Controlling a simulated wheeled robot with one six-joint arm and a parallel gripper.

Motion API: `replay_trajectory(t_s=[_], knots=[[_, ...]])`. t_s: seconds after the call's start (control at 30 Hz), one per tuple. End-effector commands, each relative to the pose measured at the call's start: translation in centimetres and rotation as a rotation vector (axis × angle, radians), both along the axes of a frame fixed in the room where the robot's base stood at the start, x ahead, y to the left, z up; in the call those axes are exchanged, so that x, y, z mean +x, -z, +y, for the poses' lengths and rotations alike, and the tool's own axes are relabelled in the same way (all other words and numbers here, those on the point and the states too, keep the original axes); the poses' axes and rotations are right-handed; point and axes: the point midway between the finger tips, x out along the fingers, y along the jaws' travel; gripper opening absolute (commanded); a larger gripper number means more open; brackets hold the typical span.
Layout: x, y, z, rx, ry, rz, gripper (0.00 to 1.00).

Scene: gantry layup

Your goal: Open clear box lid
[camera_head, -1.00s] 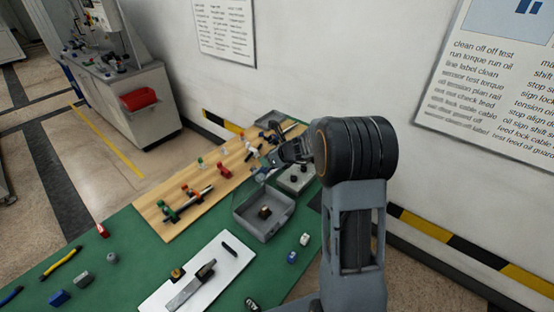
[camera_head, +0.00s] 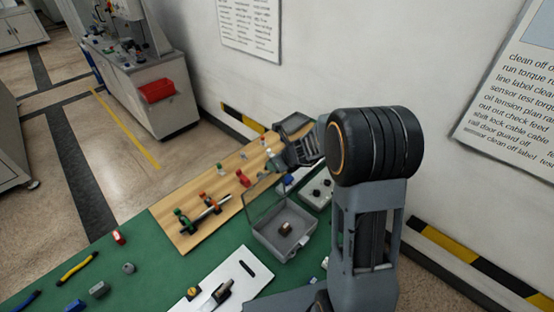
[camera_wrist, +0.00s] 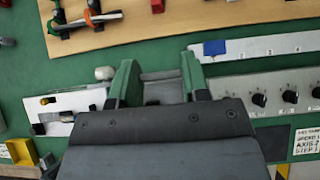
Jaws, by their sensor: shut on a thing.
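The grey box (camera_head: 270,238) stands on the green mat, with a small brown part (camera_head: 286,229) inside. Its clear lid (camera_head: 262,202) shows as a thin see-through panel tilted up along the box's far side. My gripper (camera_head: 272,172) is at the lid's upper edge, beyond the box. In the wrist view my gripper (camera_wrist: 160,82) has its two green fingers on either side of a greyish see-through piece, and it is shut on the lid. The gripped edge is hard to make out, and my gripper body hides the lower middle of that view.
A wooden board (camera_head: 190,208) with red and green clamps and a rod lies left of the box. A panel with black knobs (camera_head: 318,190) is close on the right. A white plate (camera_head: 232,284) lies in front. The wall stands behind.

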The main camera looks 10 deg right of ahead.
Motion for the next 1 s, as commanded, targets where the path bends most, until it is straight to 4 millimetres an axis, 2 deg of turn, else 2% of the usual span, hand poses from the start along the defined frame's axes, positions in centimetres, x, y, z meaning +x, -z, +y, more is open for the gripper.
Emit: replay_trajectory(t_s=[0.27, 0.3, 0.53, 0.83, 1.0], knots=[[0.0, 0.0, -0.1, -0.001, 0.002, 0.0, 0.0], [0.0, 0.0, -0.1, -0.001, 0.002, 0.0, 0.46], [0.0, 0.0, -0.1, -0.001, 0.001, 0.001, 0.68], [-0.2, -0.3, -0.2, -0.001, 0.001, 0.0, 0.68], [-1.4, -2.0, -1.0, 0.0, 0.002, -0.004, 0.68]])
